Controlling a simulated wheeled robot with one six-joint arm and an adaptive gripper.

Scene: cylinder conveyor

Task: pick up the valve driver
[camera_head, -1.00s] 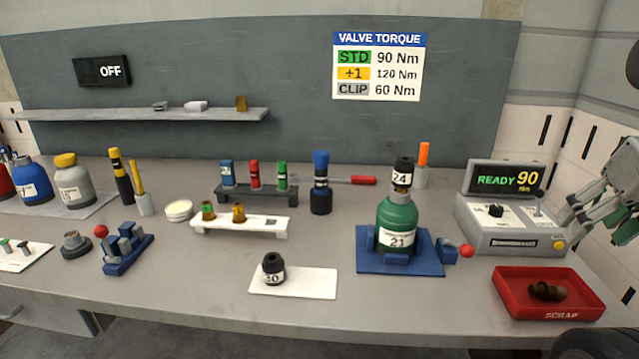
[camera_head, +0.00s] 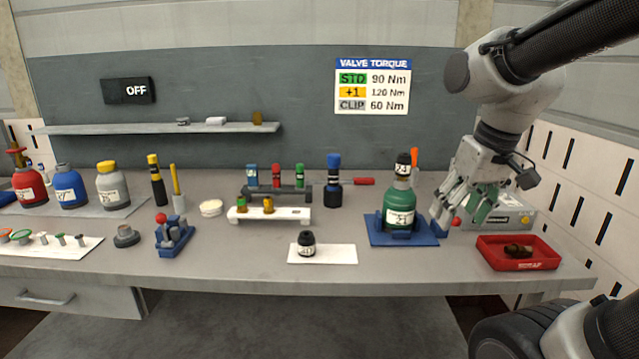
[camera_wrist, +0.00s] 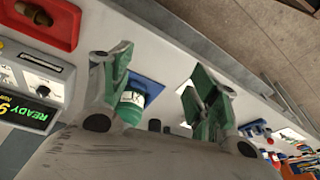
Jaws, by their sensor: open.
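An upright black tool with a blue top (camera_head: 333,182) stands behind the white rack, mid-bench, and looks like the valve driver. A yellow-and-black tool (camera_head: 156,182) stands farther left; I cannot be sure which is meant. My gripper (camera_head: 462,212) is open and empty at the right, above the bench, between the green bottle (camera_head: 399,205) and the torque unit (camera_head: 512,214). It is well right of both tools. In the wrist view my open green-padded fingers (camera_wrist: 157,68) show with the green bottle (camera_wrist: 131,108) beyond them.
A red scrap tray (camera_head: 518,262) lies at the right front. A white rack (camera_head: 290,215) and a dark rack (camera_head: 270,195) stand mid-bench. A black cap labelled part (camera_head: 306,245) sits on a white mat (camera_head: 340,254).

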